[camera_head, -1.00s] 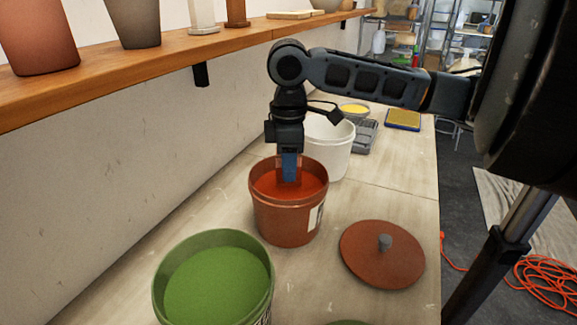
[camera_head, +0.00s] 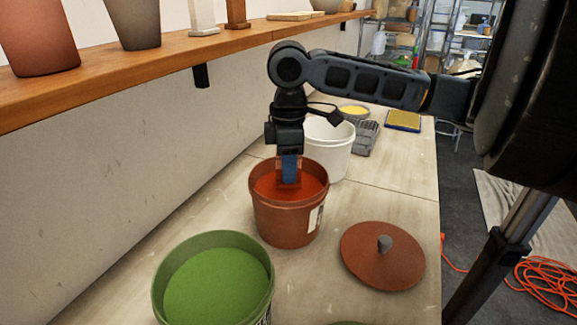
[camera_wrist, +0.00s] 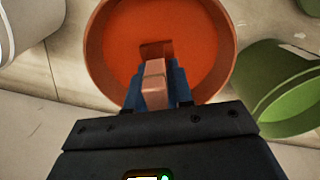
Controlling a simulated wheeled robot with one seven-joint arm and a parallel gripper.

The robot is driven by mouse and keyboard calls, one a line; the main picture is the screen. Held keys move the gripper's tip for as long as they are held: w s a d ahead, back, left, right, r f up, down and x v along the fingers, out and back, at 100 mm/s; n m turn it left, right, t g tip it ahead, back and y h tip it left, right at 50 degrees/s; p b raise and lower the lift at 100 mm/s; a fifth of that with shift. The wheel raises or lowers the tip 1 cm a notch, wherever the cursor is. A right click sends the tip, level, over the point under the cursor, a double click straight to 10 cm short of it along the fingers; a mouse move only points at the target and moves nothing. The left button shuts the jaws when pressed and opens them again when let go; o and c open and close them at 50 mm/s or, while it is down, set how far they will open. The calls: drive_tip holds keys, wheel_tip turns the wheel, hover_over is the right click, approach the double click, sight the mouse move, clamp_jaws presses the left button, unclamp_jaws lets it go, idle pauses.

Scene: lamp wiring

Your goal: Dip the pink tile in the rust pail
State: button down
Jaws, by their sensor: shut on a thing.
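The rust pail (camera_head: 285,222) stands open on the bench, filled with orange-red liquid. My gripper (camera_head: 289,172) points straight down inside its rim, with blue fingers shut on the pink tile. In the wrist view, the pink tile (camera_wrist: 154,82) shows between the blue fingers (camera_wrist: 154,90), over the liquid in the rust pail (camera_wrist: 230,60). A darker red patch shows at the tile's far end; I cannot tell whether it is coating or shadow. In the head view the tile is mostly hidden by the fingers, and its exact depth in the liquid is unclear.
A green pail (camera_head: 215,285) stands in front to the left, and a white pail (camera_head: 330,150) behind. A rust lid (camera_head: 383,262) lies to the right. A wooden shelf (camera_head: 180,48) runs along the wall. A grey rack (camera_head: 366,138) stands farther back.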

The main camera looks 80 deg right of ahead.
drive_tip(key=shift+r+p, duration=1.95)
drive_tip(key=shift+r, duration=0.55)
